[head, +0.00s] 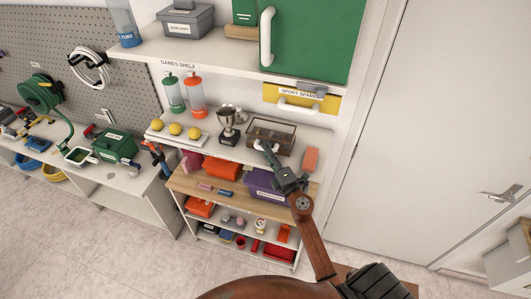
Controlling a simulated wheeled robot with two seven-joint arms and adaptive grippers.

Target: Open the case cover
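A brown-framed case with a clear cover (284,131) stands on the white shelf, right of the silver trophy. The cover looks closed, lying over the top. A small white part, perhaps a handle (259,146), shows at the case's front left. My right gripper (267,149) reaches up from the lower right, its tips at the front of the case beside that white part. I cannot tell whether they touch it, or whether the fingers are open or shut. The gripper hides part of the case's front. My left gripper is not in view.
A silver trophy (228,127) stands close left of the case, and an orange block (310,160) close right. Yellow balls (176,129) lie further left. A yellow box with a white handle (301,97) and the upper shelf (215,48) are above. A white door (440,130) is at the right.

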